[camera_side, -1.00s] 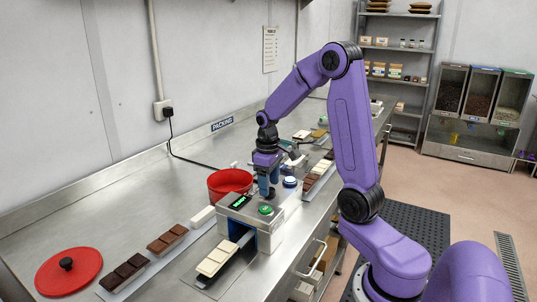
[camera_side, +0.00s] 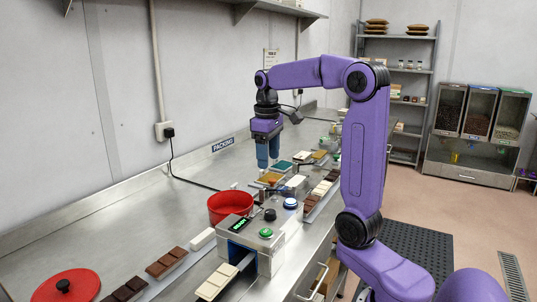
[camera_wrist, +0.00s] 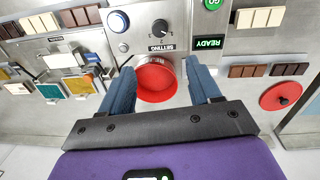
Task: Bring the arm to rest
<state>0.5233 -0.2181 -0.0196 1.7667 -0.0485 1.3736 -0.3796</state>
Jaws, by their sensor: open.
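My gripper (camera_side: 268,165) hangs above the bench in the side view, its two blue fingers pointing down. In the wrist view my gripper (camera_wrist: 163,82) has its fingers wide apart with nothing held between them. The open red pot (camera_wrist: 157,78) shows between and below the fingers; in the side view the pot (camera_side: 231,206) stands in front of and lower than my gripper. The fingers are clear of the bench.
A machine (camera_side: 252,248) with a green button and lit display stands at the front; the display reads READY in the wrist view. A blue button (camera_side: 290,203), chocolate bars (camera_side: 167,263) and a red lid (camera_side: 72,286) are on the bench. The air around my gripper is free.

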